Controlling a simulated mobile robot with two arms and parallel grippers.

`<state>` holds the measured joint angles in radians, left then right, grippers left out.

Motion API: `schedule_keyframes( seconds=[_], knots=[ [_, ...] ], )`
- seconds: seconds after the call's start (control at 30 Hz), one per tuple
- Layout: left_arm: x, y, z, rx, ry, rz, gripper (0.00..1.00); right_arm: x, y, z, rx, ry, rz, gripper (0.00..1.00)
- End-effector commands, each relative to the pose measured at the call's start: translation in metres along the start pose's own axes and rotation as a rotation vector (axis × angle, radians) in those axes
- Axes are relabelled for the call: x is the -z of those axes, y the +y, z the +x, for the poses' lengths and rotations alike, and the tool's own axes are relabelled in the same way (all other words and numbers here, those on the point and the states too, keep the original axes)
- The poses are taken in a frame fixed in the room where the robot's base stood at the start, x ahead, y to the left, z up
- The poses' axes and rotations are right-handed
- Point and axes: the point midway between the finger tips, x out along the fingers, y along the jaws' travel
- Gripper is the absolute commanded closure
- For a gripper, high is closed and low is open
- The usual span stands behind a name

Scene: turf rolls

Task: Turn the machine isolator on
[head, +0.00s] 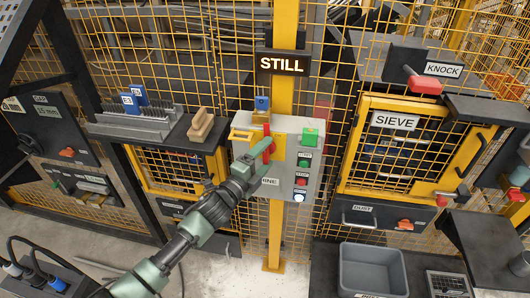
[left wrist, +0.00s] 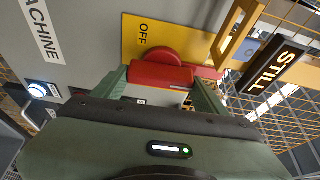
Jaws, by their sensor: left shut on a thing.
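The machine isolator is a red rotary handle on a yellow plate (head: 278,146) on a grey control box (head: 306,127). In the left wrist view the red handle (left wrist: 160,75) lies between my fingers, and the yellow plate (left wrist: 190,38) shows the word OFF beside it. My left gripper (head: 266,148) is shut on the red handle; it also shows in the left wrist view (left wrist: 163,90). The gripper hides part of the plate, and I see no ON label. My right gripper is not in view.
The box carries a green button (head: 304,162), a red button (head: 301,182) and a lit white button (head: 298,197). A blue padlock-like item (head: 262,103) sits above the handle. A STILL sign (head: 283,64) glows overhead. Yellow mesh fencing surrounds the box. A grey bin (head: 373,270) stands lower right.

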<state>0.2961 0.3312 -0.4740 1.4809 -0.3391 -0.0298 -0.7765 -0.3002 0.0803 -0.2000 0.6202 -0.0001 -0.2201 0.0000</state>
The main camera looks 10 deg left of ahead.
Motion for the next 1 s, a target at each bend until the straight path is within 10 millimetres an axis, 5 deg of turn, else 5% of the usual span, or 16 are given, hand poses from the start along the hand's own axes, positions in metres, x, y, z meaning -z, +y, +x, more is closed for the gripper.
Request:
schedule_keyframes(
  seconds=[0.63,0.67,0.73,1.0],
  knots=[
    [0.0004,0.0023,-0.0005,-0.024,0.000,0.050,0.68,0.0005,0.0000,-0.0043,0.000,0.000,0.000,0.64],
    [0.0004,0.0023,-0.0005,-0.024,0.000,0.050,0.25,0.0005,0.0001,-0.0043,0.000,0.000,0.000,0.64],
    [0.0003,0.0021,-0.0004,-0.024,0.000,0.050,0.05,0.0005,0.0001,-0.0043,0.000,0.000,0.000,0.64],
    [0.0003,0.0008,-0.0002,-0.021,0.000,0.048,0.05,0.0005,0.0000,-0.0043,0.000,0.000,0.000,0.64]
  ],
)
